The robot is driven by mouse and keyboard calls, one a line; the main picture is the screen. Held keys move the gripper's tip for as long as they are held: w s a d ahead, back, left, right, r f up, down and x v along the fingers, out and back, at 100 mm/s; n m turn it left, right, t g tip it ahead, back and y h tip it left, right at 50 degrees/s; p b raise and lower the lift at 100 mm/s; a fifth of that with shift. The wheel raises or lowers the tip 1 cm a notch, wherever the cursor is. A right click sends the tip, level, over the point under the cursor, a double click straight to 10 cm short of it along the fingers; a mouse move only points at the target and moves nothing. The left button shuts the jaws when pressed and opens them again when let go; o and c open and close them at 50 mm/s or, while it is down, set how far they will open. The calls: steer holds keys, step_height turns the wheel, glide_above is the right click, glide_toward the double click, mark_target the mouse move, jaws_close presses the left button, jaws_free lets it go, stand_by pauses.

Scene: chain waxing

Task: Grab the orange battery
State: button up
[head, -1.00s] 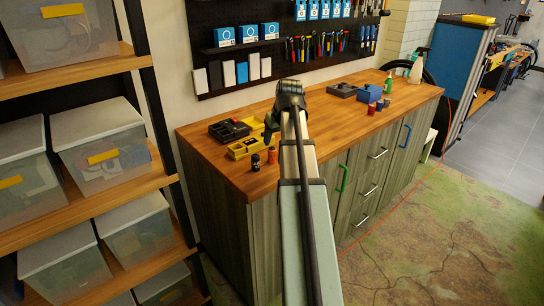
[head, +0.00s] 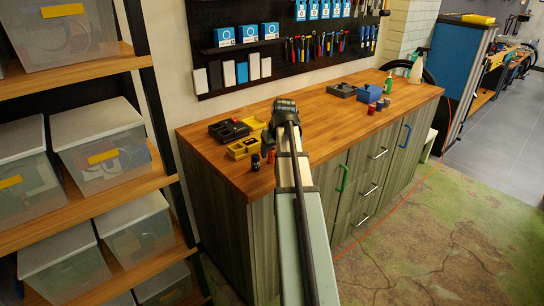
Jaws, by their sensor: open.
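A small orange-red battery (head: 271,157) stands upright on the wooden worktop near its front left, partly hidden by my gripper. A darker small battery (head: 255,162) stands just to its left. My gripper (head: 267,146) hangs from the end of my arm, pointing down, with its dark fingers over or right by the orange-red battery. It is open; the exact gap between fingers and battery is too small to see.
An open yellow case (head: 240,150) and a black tray (head: 227,131) lie close behind the batteries. A blue box (head: 369,93) and several small red and blue cylinders stand farther right. The worktop's middle (head: 325,116) is clear.

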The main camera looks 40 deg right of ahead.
steer(key=c, duration=1.2)
steer(key=shift+o, duration=0.2)
steer(key=shift+r, duration=0.1)
